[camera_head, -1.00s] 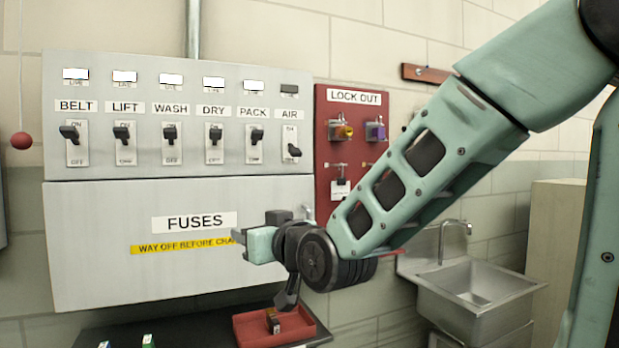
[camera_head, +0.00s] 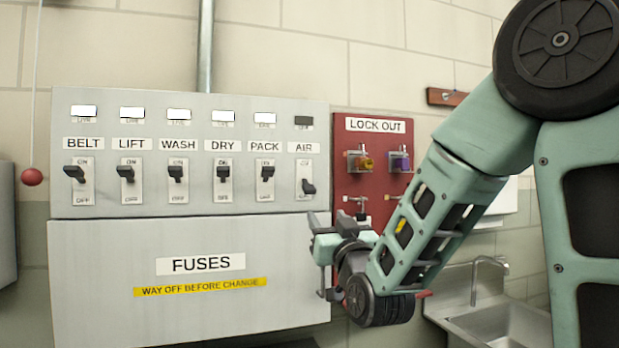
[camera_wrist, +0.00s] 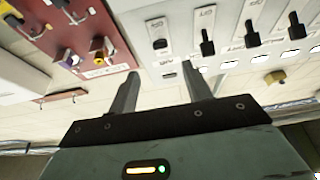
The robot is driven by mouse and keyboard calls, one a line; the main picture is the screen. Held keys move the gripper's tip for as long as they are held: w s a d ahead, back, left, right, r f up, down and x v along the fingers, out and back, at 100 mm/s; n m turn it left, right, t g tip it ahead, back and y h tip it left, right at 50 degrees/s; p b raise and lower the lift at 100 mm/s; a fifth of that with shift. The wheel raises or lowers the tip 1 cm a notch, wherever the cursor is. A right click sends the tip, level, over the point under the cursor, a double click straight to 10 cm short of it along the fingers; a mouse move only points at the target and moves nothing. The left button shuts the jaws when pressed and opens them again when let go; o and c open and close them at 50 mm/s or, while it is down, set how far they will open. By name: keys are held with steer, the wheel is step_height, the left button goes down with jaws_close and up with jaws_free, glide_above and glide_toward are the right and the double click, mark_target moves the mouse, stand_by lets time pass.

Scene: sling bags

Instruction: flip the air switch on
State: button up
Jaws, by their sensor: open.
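The air switch (camera_head: 308,187) is at the right end of the row on the grey panel, under the AIR label. Its lever is down, and the small window above it is dark, while the other windows are lit white. My gripper (camera_head: 316,232) is open and empty, below and slightly right of the air switch, apart from it as far as I can tell. In the wrist view my two fingers (camera_wrist: 162,88) are spread, with the air switch (camera_wrist: 159,43) upside down beyond them.
The other switches, such as PACK (camera_head: 267,172), have their levers up. The red lock-out board (camera_head: 345,205) with hanging locks is just right of the panel. The fuses cover (camera_head: 100,265) is below the switches. A sink (camera_head: 500,325) stands at lower right.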

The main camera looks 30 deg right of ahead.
mark_target(311, 193)
steer(key=p+x, duration=0.7)
steer(key=x, duration=0.7)
steer(key=c, duration=1)
